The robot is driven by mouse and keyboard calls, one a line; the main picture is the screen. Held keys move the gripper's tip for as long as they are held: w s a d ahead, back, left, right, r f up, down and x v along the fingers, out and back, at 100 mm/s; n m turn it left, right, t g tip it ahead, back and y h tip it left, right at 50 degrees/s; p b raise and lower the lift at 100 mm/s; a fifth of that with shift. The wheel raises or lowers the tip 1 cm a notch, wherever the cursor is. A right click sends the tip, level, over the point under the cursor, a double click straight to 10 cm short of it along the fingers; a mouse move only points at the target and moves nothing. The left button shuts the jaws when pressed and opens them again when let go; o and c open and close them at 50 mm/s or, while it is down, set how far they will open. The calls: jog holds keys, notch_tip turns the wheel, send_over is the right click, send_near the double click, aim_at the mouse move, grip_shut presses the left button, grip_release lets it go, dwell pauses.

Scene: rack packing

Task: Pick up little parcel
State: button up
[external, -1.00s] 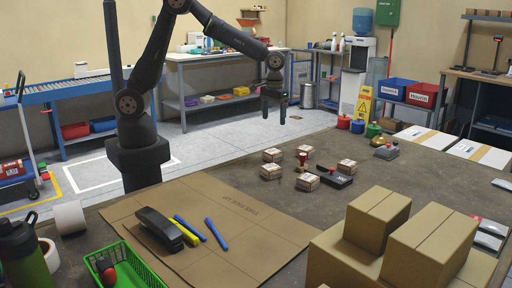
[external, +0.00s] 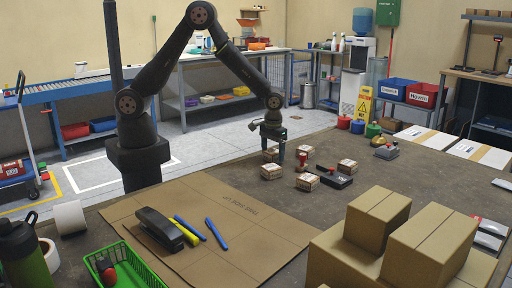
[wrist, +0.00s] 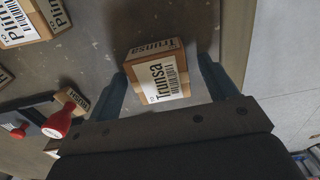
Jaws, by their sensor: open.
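Several little parcels, small brown boxes with white labels, stand in a loose group on the worktable. My gripper (external: 272,143) is open over the rearmost little parcel (external: 270,155), whose upper part the fingers partly hide in the external view. In the wrist view this parcel (wrist: 157,74) carries a "Trunsa" label and lies between the two spread fingers of my gripper (wrist: 164,88), with gaps on both sides. Other little parcels are at the front left (external: 271,171), front (external: 307,181), right (external: 347,166) and back right (external: 304,151).
A red-handled stamp (external: 302,164) stands amid the parcels, with a black stamp pad (external: 335,178) beside it. Large cartons (external: 432,245) fill the front right. A cardboard sheet (external: 245,225) holds a black stapler-like tool (external: 160,228) and pens.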

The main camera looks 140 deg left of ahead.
jog(key=shift+f, duration=0.2)
jog(key=c, duration=1.1)
jog(key=shift+r, duration=0.15)
